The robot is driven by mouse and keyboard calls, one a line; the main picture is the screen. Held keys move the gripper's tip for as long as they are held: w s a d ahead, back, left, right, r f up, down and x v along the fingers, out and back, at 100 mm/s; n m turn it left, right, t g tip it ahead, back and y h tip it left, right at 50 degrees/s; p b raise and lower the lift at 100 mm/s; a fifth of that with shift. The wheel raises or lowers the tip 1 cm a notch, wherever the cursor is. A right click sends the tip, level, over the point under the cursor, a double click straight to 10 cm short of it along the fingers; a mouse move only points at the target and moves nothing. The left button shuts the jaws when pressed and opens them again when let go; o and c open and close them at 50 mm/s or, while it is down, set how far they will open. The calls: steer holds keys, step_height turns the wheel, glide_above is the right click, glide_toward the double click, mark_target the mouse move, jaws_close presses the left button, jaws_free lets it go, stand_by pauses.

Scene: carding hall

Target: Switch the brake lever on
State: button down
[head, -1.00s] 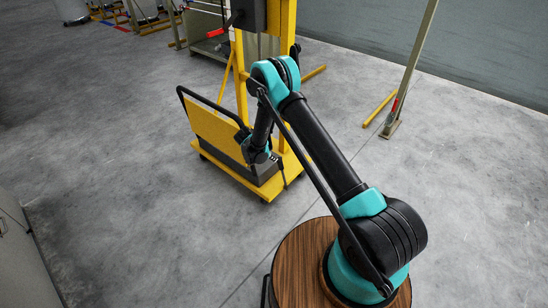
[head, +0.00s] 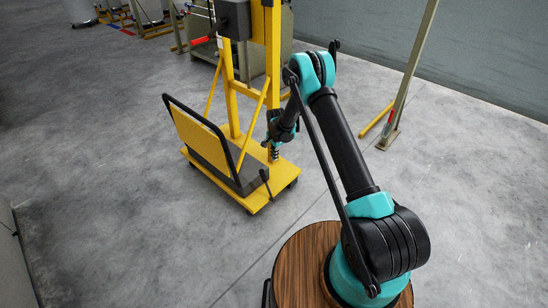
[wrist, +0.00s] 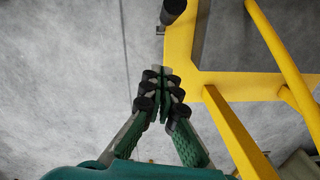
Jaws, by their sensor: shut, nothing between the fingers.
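A short black lever (head: 266,183), which I take for the brake lever, stands at the front edge of the yellow wheeled stand's base (head: 252,203). It is slightly tilted, with its thicker grip at the top. In the wrist view a dark cylindrical end, probably this grip (wrist: 173,10), shows at the top edge, ahead of the fingertips and apart from them. My gripper (wrist: 159,82) is shut and empty, beside the yellow base frame (wrist: 228,88). In the head view my gripper (head: 275,153) is small and partly hidden by my arm, just behind and above the lever.
The stand carries a yellow panel with a black hoop handle (head: 197,122), a yellow mast (head: 273,75) and a grey box (head: 234,20) with a red-gripped crank (head: 200,41). A slim post (head: 408,75) stands at right. The floor in front is clear.

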steer(key=s+a+f, duration=0.2)
steer(key=a+f, duration=0.1)
steer(key=f, duration=0.5)
steer(key=shift+s, duration=0.15)
steer(key=shift+s+a, duration=0.1)
steer(key=shift+a, duration=0.1)
